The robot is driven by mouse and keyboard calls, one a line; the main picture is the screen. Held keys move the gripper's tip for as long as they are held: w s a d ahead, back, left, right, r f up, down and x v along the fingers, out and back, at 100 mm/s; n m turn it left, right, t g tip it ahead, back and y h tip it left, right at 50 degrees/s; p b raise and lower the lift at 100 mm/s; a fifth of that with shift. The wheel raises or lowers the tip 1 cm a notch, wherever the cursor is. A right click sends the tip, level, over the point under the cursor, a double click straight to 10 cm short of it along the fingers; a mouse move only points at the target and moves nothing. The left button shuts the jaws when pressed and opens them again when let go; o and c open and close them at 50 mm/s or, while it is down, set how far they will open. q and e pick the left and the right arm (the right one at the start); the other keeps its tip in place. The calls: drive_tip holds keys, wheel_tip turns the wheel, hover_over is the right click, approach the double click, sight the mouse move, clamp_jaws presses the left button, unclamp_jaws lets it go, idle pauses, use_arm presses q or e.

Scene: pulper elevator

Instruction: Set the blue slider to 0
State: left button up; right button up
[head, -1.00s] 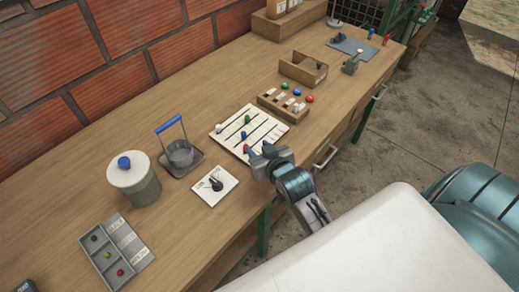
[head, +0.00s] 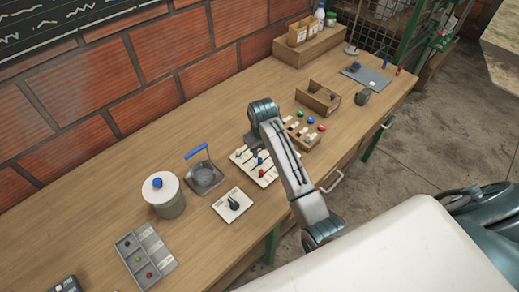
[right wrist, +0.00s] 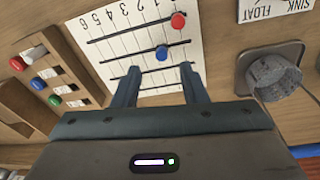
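The white slider board (head: 267,180) lies on the bench, partly hidden behind my right arm in the head view. Its blue slider knob (head: 260,160) sits beside the red knob (head: 261,173), and a whitish knob (head: 241,154) is at the left end. In the right wrist view the blue knob (right wrist: 162,52) is on a dark slot, toward the right end, below the red knob (right wrist: 178,20). Printed numerals run along the board's top edge. My right gripper (right wrist: 160,80) is open and empty; the blue knob appears just beyond and between its fingertips. My left gripper is out of view.
A wooden block with coloured knobs (head: 303,132) stands right of the board. Bare bench lies behind the board.

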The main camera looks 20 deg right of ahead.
sight(260, 158)
wheel_tip(260, 158, up, 4)
drive_tip(key=w+g, duration=0.1)
drive_tip(key=w, duration=0.1)
wheel_tip(260, 158, down, 10)
drive_tip(key=p, duration=0.3)
drive_tip(key=shift+p, duration=0.3)
drive_tip(key=shift+w+f, duration=0.1)
drive_tip(key=shift+f, duration=0.45)
